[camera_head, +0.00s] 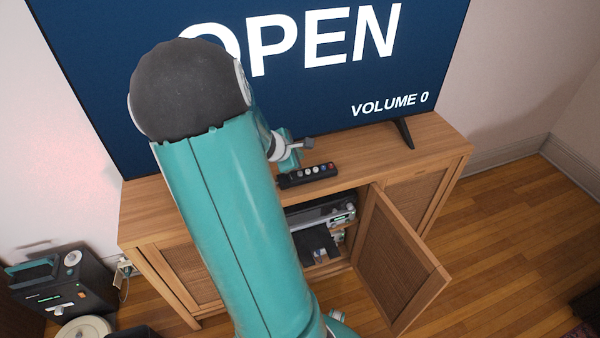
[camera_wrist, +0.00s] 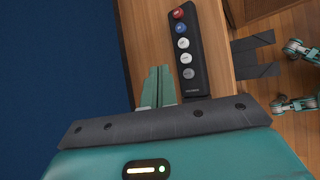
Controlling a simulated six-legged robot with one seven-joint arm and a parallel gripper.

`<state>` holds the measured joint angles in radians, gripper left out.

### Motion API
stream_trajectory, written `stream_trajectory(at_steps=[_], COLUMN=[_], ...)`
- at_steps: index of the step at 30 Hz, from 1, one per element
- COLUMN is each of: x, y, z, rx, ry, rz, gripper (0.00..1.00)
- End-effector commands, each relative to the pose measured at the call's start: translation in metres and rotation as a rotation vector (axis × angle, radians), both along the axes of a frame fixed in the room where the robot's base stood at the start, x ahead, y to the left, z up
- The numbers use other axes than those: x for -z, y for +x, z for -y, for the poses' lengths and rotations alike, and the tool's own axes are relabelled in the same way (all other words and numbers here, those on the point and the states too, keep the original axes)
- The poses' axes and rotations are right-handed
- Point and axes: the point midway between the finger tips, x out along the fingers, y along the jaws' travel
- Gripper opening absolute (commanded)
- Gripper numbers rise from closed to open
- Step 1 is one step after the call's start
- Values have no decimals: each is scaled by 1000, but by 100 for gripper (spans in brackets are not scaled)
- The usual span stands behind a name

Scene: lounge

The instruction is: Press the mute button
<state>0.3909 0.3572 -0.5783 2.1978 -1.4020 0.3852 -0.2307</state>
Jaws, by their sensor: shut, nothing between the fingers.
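A black remote (camera_head: 308,175) lies on the wooden cabinet top, near its front edge. In the wrist view the remote (camera_wrist: 189,50) shows a column of round buttons: red, blue and several white or grey ones. The button labels are too small to read, so I cannot tell which is mute. My gripper (camera_wrist: 158,72) is shut and empty, its green fingertips just left of the remote's lower buttons in the wrist view. In the head view my gripper (camera_head: 304,144) is just behind the remote. I cannot tell whether it touches anything.
A large TV (camera_head: 300,60) stands on the cabinet (camera_head: 445,148) behind the remote, showing "OPEN" and "VOLUME 0". A cabinet door (camera_head: 400,262) is open below, with a device (camera_head: 325,214) inside. Black equipment (camera_head: 62,295) stands at lower left. The cabinet top right of the remote is clear.

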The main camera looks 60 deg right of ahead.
Motion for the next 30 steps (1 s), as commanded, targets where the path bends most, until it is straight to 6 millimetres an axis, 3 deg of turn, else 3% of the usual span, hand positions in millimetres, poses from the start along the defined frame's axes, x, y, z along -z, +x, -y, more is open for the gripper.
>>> stream_trajectory(at_steps=[6, 12, 30], x=[28, 41, 42], y=[0, 0, 0], z=[0, 0, 0], rx=[-1, -1, -1], ry=[1, 2, 2], rz=[-3, -1, 1], gripper=[0, 0, 0])
